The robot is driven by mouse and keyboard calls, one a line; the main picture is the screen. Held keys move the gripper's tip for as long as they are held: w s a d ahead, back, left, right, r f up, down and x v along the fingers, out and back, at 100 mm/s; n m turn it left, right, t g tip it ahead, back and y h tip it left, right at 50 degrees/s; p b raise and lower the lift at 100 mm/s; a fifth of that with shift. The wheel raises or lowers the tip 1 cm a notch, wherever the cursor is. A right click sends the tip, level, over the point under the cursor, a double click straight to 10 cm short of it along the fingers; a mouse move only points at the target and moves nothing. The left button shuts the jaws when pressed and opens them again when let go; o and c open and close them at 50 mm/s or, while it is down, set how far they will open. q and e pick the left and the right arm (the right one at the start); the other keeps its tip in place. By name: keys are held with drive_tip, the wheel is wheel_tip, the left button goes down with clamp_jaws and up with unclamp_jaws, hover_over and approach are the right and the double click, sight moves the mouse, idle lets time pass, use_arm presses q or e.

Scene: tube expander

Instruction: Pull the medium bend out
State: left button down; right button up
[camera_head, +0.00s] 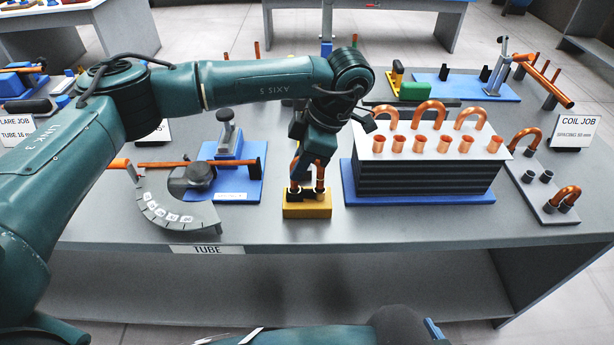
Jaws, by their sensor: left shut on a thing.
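A copper U-shaped bend (320,178), which I take to be the medium bend, stands upright with its two legs at the dark collars on top of a yellow block (307,210). My left gripper (309,160) reaches down from above and is shut on this bend. The gripper hides the top of the bend. Whether the legs are still inside the collars cannot be told. My right gripper is not in view.
A finned coil block (420,178) with copper bends and stubs stands right of the yellow block. A grey plate (533,200) at the right holds two bends and bare pegs between them. A bending tool (175,212) lies left. The front table strip is clear.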

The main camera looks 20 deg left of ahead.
use_arm(q)
drive_tip(key=shift+r+p, duration=1.7)
drive_tip(key=shift+r, duration=1.45)
